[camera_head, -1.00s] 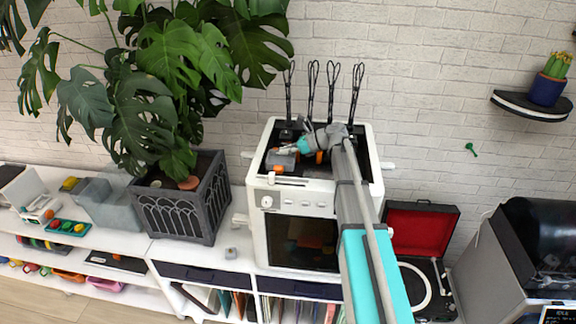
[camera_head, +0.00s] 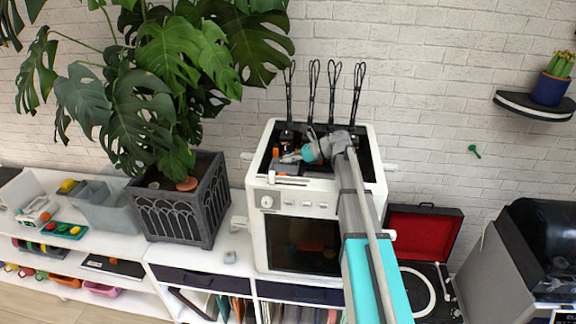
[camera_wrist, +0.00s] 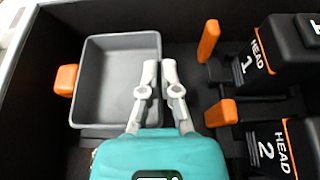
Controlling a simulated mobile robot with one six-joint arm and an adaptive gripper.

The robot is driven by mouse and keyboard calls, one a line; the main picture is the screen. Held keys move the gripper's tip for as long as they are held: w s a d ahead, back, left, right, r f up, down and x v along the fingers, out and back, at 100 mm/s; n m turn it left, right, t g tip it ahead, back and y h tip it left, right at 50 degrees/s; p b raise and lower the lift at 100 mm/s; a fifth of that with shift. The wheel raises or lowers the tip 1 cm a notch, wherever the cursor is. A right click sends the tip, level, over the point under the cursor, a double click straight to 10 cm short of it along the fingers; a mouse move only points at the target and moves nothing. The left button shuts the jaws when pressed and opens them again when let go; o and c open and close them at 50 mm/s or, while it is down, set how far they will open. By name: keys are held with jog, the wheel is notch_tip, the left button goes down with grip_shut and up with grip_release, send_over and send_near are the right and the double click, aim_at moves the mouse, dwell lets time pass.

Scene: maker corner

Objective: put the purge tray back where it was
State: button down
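The purge tray is a shallow grey open box (camera_wrist: 112,85) with an orange tab (camera_wrist: 66,80) on its left side in the wrist view. It is empty and sits inside the dark interior of the white machine (camera_head: 335,200). My gripper (camera_wrist: 158,66) straddles the tray's right wall, one finger inside and one outside, and appears closed on it. In the head view my gripper (camera_head: 288,157) is inside the machine's open top, and the tray is mostly hidden; an orange bit (camera_head: 276,153) shows there. Whether the tray touches the floor cannot be told.
Black blocks marked HEAD 1 (camera_wrist: 285,45) and HEAD 2 (camera_wrist: 270,150) with orange tabs stand right of my gripper. Black looped stalks (camera_head: 312,90) rise behind the machine. A planter (camera_head: 185,200) stands left. A small grey block (camera_head: 230,257) lies on the white shelf.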

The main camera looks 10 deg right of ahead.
jog(key=shift+f, duration=0.4)
jog(key=shift+f, duration=0.1)
jog(key=c, duration=0.8)
grip_release()
jog(key=shift+r, duration=0.25)
jog(key=p+v, duration=0.4)
jog(key=v, duration=0.6)
jog(key=shift+s+d+r, duration=0.1)
jog(key=shift+d, duration=0.15)
jog(key=shift+s+d+r, duration=0.15)
jog(key=shift+s+d, duration=0.05)
jog(key=shift+d, duration=0.5)
